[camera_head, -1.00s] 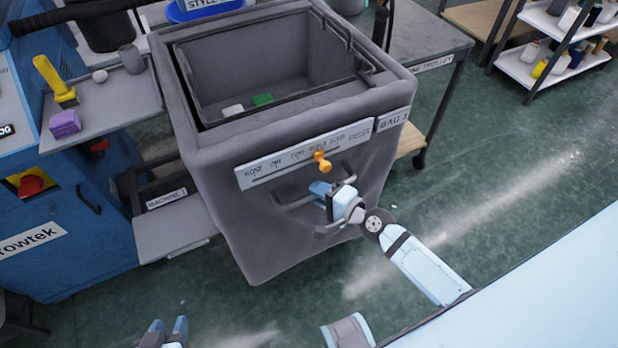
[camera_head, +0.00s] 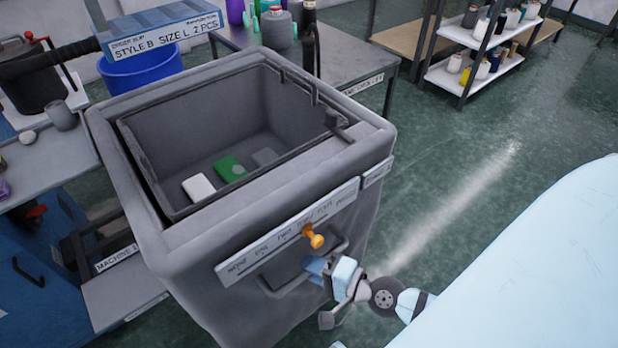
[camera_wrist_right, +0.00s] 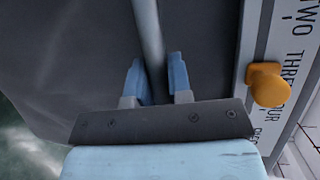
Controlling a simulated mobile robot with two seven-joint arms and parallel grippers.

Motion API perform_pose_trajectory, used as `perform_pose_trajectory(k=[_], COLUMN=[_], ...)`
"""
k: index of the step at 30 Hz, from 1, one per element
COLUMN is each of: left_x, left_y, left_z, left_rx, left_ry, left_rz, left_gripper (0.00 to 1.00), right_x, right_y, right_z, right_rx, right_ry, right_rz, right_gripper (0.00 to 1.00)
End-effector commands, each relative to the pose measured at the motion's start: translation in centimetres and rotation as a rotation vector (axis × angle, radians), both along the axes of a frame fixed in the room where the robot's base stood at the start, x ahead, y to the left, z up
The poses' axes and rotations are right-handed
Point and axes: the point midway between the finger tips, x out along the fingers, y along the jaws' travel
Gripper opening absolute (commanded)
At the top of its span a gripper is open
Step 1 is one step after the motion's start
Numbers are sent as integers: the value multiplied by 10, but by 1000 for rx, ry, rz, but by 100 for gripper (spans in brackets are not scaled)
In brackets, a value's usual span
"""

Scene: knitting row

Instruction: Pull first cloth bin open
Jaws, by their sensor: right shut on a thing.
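The grey cloth bin (camera_head: 130,170) stands upright in the middle of the head view, its top open. Its front carries a light label strip (camera_head: 235,270) with number words and an orange peg (camera_head: 312,237). Below the strip is a bar handle (camera_head: 275,291). My right gripper (camera_head: 314,268) is shut on this handle. In the right wrist view the handle bar (camera_wrist_right: 148,35) runs between the two blue fingers (camera_wrist_right: 156,78), with the orange peg (camera_wrist_right: 268,84) to the right. My left gripper is out of view.
Inside the bin lie a white block (camera_head: 198,187) and a green block (camera_head: 229,168). A blue tub (camera_head: 150,72) and a trolley (camera_head: 370,60) stand behind it. A blue machine (camera_head: 35,270) is at left. Open green floor (camera_head: 480,130) lies to the right.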

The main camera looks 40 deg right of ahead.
Motion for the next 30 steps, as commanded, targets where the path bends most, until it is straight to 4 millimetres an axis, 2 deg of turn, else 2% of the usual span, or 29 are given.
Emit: perform_pose_trajectory(k=[6, 7, 10, 23, 26, 30], left_x=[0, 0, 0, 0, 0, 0], left_y=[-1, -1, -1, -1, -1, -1], left_z=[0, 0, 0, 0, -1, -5], left_rx=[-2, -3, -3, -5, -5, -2], left_ry=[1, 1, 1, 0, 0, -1], left_rz=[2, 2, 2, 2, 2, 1], left_gripper=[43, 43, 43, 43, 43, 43], right_x=[0, 0, 0, 0, -5, -23], right_y=[0, 0, 0, 0, -3, -11], right_z=[0, 0, 0, 0, 0, 2], right_rx=[-1, -1, 0, -1, -1, -4], right_ry=[1, 1, 0, 0, 0, 2], right_rz=[-1, -1, -1, -1, 0, 3], right_gripper=[0, 21, 44, 44, 44, 44])
